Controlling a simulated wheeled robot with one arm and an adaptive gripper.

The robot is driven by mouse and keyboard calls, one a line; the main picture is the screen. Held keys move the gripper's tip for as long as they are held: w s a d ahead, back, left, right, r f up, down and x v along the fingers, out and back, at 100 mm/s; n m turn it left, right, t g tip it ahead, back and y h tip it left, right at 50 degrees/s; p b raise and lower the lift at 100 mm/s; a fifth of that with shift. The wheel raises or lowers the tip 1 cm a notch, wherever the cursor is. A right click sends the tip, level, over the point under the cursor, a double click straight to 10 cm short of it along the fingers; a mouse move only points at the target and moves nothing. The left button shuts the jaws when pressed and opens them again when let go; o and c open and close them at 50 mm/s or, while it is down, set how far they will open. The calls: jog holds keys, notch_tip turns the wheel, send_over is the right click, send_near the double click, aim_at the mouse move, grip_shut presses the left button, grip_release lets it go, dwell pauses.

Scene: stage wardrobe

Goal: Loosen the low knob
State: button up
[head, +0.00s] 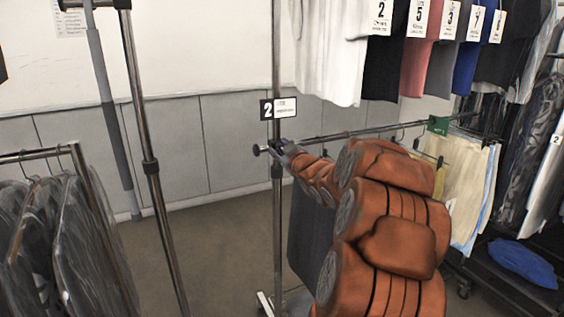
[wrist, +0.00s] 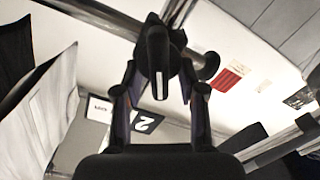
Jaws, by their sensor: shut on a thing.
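The dark low knob (wrist: 157,48) is between my fingers in the wrist view, with a pale stripe on its near end. My gripper (wrist: 158,78) is shut on it, one finger on each side. In the head view my gripper (head: 286,147) is at the junction of the upright post (head: 277,90) and the low rail (head: 340,134). The knob is hidden there behind my gripper. The rail's dark end cap (head: 258,150) sticks out left of the post.
A black-and-white "2" sign (head: 279,108) is on the post just above my gripper. Shirts (head: 415,50) hang on an upper rail. Trousers (head: 470,185) hang on the low rail to the right. Bagged clothes (head: 60,240) hang at left. The floor between is clear.

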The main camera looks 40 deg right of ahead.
jog(key=n+b, duration=0.3)
jog(key=f+n+b, duration=0.1)
jog(key=n+b, duration=0.1)
jog(key=shift+w+a+n+b, duration=0.1)
jog(key=shift+a+n+b, duration=0.2)
jog(key=n+b, duration=0.3)
jog(key=shift+f, duration=0.15)
jog(key=shift+a+f+n+b, duration=0.1)
jog(key=shift+n+b, duration=1)
jog(key=shift+n, duration=0.6)
jog(key=shift+w, duration=0.1)
jog(key=o, duration=1.1)
jog(key=v, duration=1.2)
